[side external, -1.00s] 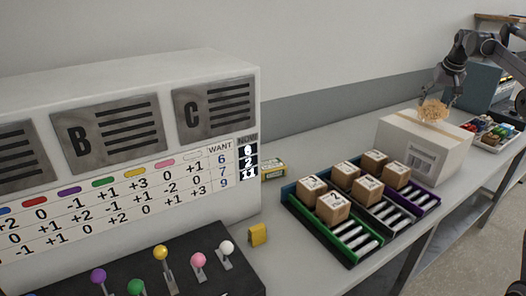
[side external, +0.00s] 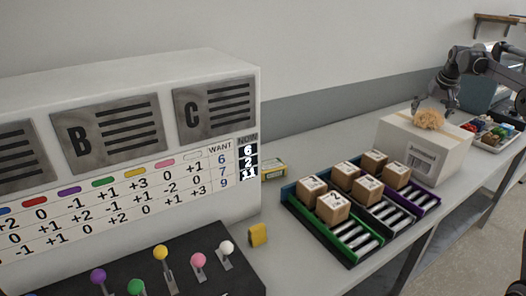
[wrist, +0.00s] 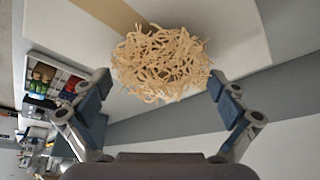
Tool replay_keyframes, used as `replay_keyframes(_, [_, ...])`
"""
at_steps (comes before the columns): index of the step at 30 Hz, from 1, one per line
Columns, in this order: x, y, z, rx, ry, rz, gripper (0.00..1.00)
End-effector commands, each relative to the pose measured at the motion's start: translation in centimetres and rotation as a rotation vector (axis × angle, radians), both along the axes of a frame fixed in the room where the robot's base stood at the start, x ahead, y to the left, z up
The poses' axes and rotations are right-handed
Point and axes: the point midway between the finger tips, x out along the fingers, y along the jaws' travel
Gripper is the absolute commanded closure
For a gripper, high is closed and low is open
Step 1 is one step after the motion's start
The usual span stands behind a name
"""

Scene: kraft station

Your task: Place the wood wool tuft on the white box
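The wood wool tuft (side external: 430,119), a tangled pale tan clump, rests on top of the white box (side external: 394,135), near the tape strip. In the wrist view the tuft (wrist: 160,64) lies on the white box top (wrist: 232,30), beside and partly over the brown tape. My gripper (side external: 432,106) is just above and behind the tuft in the side view. In the wrist view my gripper (wrist: 160,92) has its fingers spread wide to either side, with gaps between the pads and the tuft. It is open and holds nothing.
A rack (side external: 349,259) of rollers in coloured lanes with several small cartons stands left of the white box. A tray (side external: 512,140) of colourful items is at the right. A lever panel (side external: 205,285) and a score board (side external: 255,100) are at the left.

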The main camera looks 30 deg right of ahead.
Motion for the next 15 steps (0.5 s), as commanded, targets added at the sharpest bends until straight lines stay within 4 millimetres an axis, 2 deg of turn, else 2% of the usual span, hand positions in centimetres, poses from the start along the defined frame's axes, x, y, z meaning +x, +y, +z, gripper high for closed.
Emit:
replay_keyframes(8, [-0.1, 0.1, 0.5, -0.001, -0.001, 0.0, 0.03])
replay_keyframes(11, [-0.4, 0.4, 1.6, -0.001, -0.001, 0.0, 0.03])
replay_keyframes(15, [-1.1, 1.1, 4.0, -0.001, -0.001, 0.0, 0.03])
